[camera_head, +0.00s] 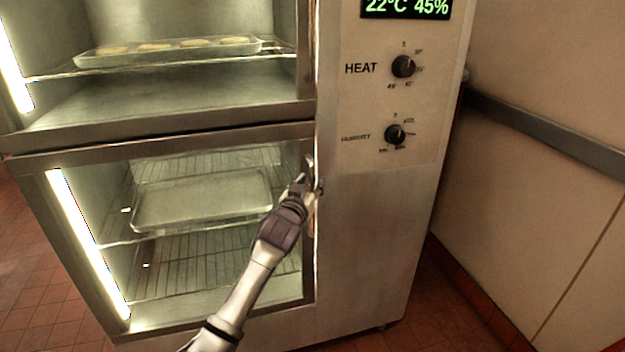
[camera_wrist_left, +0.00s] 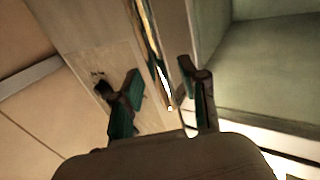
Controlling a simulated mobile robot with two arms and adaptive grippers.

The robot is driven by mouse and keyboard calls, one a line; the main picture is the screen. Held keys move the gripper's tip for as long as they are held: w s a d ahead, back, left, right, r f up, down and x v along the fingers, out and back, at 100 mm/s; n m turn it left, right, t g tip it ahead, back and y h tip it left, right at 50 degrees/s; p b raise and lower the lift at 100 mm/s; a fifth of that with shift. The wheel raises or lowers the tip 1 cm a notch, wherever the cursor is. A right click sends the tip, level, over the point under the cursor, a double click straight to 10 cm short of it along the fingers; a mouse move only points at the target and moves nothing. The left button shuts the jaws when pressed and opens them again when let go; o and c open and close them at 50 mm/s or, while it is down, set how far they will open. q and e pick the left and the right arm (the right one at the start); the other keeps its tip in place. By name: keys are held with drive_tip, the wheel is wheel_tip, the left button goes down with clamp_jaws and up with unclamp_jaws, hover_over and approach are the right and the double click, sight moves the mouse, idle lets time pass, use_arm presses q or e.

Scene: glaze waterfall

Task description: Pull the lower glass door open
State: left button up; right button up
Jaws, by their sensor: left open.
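The lower glass door (camera_head: 165,150) is a metal-framed pane on the front of a steel cabinet and looks shut. Its upright handle (camera_head: 310,172) is at the right edge of the frame, partly hidden by my gripper. My left gripper (camera_head: 308,184) is at the handle, with the arm coming up across the glass. In the left wrist view the gripper (camera_wrist_left: 163,97) is open, its dark green-padded fingers apart. A bright narrow upright strip, apparently the handle (camera_wrist_left: 160,75), shows between the fingers. I cannot tell whether either finger touches it. My right gripper is not in view.
Behind the glass is an empty-looking tray (camera_head: 200,203) on wire racks. Above, a tray (camera_head: 90,61) holds several pale pieces. The control panel (camera_head: 425,105) with two knobs and a display is right of the door. A wall with a rail (camera_head: 545,135) stands farther right.

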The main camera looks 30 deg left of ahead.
use_arm(q)
drive_tip(key=shift+x, duration=0.85)
drive_tip(key=shift+c, duration=0.3)
clamp_jaws()
